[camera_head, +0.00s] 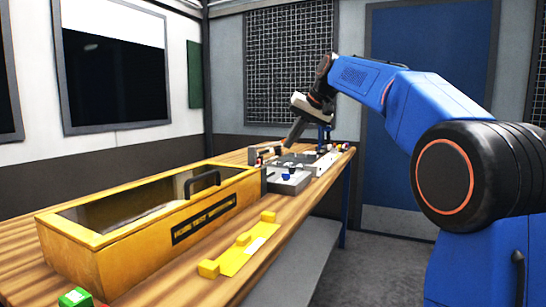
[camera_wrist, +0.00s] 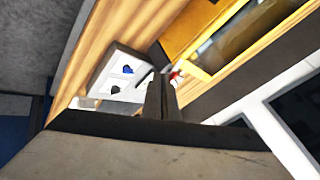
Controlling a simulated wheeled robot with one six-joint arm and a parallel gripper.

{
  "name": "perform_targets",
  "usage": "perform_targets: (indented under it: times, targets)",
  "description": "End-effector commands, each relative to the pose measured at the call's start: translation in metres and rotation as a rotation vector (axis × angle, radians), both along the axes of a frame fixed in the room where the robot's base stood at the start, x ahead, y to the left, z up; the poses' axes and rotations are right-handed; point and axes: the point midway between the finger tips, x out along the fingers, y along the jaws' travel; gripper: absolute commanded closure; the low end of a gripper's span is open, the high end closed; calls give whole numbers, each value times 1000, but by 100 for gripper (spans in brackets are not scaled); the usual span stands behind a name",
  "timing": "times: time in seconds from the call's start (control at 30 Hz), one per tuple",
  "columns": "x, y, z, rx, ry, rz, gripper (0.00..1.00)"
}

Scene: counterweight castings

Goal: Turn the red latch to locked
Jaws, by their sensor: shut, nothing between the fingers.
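My gripper (camera_head: 289,141) is shut and empty, with its fingers pointing down above the far part of the bench. In the wrist view the closed dark fingers (camera_wrist: 161,98) stand in the middle. A small red part (camera_wrist: 176,75), which looks like the red latch, shows just beyond and right of the fingertips, partly hidden by them. In the head view a small red spot (camera_head: 278,151) lies just below and left of the fingertips. I cannot tell whether the fingers touch it, nor which way the latch is turned.
A yellow case (camera_head: 120,262) with a clear top and black handle stands on the wooden bench (camera_head: 262,285). A yellow bracket strip (camera_head: 246,252) lies at its right. A grey box (camera_head: 287,181) with blue knobs sits beyond; it also shows in the wrist view (camera_wrist: 112,92).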

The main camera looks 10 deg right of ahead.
Motion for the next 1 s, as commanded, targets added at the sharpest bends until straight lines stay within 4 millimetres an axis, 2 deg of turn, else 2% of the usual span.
perform_targets:
  times: [0.1, 0.27, 0.83, 1.0]
  targets:
    - [-1, 1, 1, 3, -5, -77, 100]
    - [4, 4, -6, 4, -5, -105, 100]
    - [50, 36, -81, 4, -6, -101, 100]
    - [57, 59, -79, 4, -7, -99, 100]
